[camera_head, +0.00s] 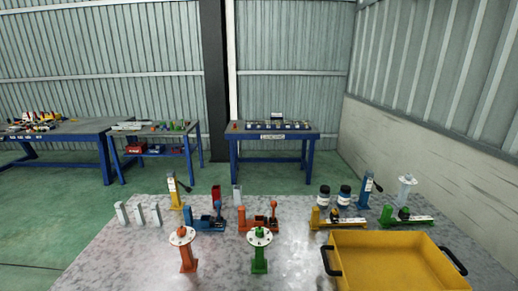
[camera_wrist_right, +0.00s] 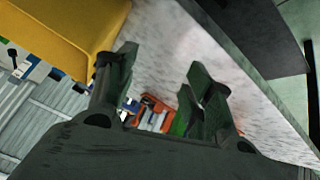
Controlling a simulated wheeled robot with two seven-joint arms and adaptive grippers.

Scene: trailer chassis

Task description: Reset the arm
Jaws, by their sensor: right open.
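My right gripper (camera_wrist_right: 160,78) shows in the right wrist view with its two dark fingers spread apart. It is open, and I see nothing held between the fingers. Beyond the fingers are the speckled grey tabletop (camera_wrist_right: 172,45) and a blurred orange part (camera_wrist_right: 153,115). A yellow bin (camera_wrist_right: 75,28) is at the upper left of that view, apart from the fingers as far as I can tell. Neither arm nor gripper shows in the head view. My left gripper is in no view.
The tabletop (camera_head: 110,262) holds the yellow bin (camera_head: 390,262) with black handles at front right. An orange stand (camera_head: 188,258) and a green stand (camera_head: 259,258) are at front. Blue (camera_head: 205,222), orange (camera_head: 258,222) and yellow (camera_head: 338,222) parts stand behind. The front left is clear.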

